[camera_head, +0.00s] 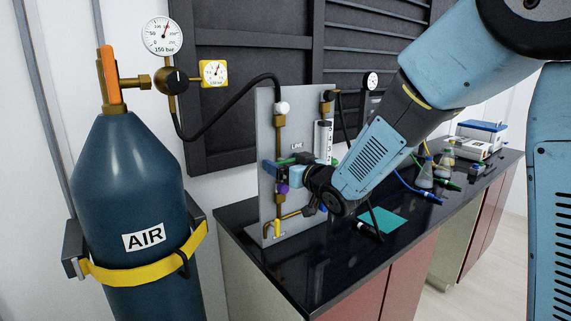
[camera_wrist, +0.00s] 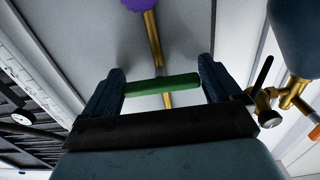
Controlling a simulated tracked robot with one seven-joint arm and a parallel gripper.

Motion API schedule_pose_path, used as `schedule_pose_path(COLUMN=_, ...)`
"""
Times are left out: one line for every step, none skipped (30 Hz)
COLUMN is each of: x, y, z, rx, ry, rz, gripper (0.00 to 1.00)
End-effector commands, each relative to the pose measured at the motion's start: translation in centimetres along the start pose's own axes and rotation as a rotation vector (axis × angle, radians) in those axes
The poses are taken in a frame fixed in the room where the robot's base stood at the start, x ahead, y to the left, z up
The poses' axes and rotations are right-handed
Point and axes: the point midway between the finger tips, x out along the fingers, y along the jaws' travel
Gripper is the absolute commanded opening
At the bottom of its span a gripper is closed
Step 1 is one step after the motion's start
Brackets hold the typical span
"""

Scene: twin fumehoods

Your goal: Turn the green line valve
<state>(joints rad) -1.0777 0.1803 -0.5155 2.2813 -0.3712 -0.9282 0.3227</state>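The green valve handle (camera_head: 286,161) is a short bar on the brass line of the grey upright panel (camera_head: 265,115). In the wrist view the green handle (camera_wrist: 162,85) lies crosswise between the two dark fingers of my gripper (camera_wrist: 163,78). The fingers stand wide apart, and the handle's ends come close to both; I cannot tell whether they touch. In the head view my gripper (camera_head: 276,172) is at the panel, partly covering the handle and the line behind it.
A purple knob (camera_wrist: 143,4) sits on the same line, close to my gripper. A blue AIR cylinder (camera_head: 128,190) stands left of the black bench (camera_head: 330,262). Flasks (camera_head: 425,173) stand farther right.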

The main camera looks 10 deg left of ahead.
Motion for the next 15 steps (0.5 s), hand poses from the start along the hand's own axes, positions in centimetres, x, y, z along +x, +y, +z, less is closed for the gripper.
schedule_pose_path(x=-0.03, y=0.11, z=-0.01, rx=0.000, ry=0.000, rz=0.002, gripper=0.87)
schedule_pose_path(x=-0.04, y=0.11, z=0.00, rx=0.000, ry=0.000, rz=0.002, gripper=0.84)
schedule_pose_path(x=-0.04, y=0.11, z=-0.01, rx=0.000, ry=0.000, rz=0.001, gripper=0.80)
schedule_pose_path(x=-0.04, y=0.10, z=-0.01, rx=0.000, ry=0.000, rz=0.001, gripper=0.77)
schedule_pose_path(x=-0.03, y=0.10, z=-0.01, rx=0.000, ry=0.000, rz=0.001, gripper=0.74)
schedule_pose_path(x=-0.03, y=0.10, z=-0.01, rx=0.000, ry=0.000, rz=0.001, gripper=0.70)
schedule_pose_path(x=-0.03, y=0.09, z=-0.01, rx=0.000, ry=0.000, rz=0.001, gripper=0.67)
schedule_pose_path(x=-0.03, y=0.09, z=-0.01, rx=0.000, ry=0.000, rz=0.001, gripper=0.65)
schedule_pose_path(x=-0.03, y=0.08, z=-0.01, rx=0.000, ry=0.000, rz=0.001, gripper=0.61)
schedule_pose_path(x=-0.03, y=0.08, z=-0.01, rx=0.000, ry=0.000, rz=0.001, gripper=0.58)
schedule_pose_path(x=-0.05, y=0.13, z=-0.01, rx=0.000, ry=0.000, rz=0.002, gripper=0.55)
schedule_pose_path(x=-0.06, y=0.16, z=-0.01, rx=0.000, ry=0.000, rz=0.002, gripper=0.53)
schedule_pose_path(x=-0.06, y=0.17, z=-0.01, rx=0.000, ry=0.000, rz=0.002, gripper=0.53)
schedule_pose_path(x=-0.06, y=0.17, z=-0.01, rx=-0.001, ry=0.000, rz=0.002, gripper=0.53)
schedule_pose_path(x=-0.06, y=0.18, z=-0.01, rx=-0.002, ry=0.000, rz=0.003, gripper=0.53)
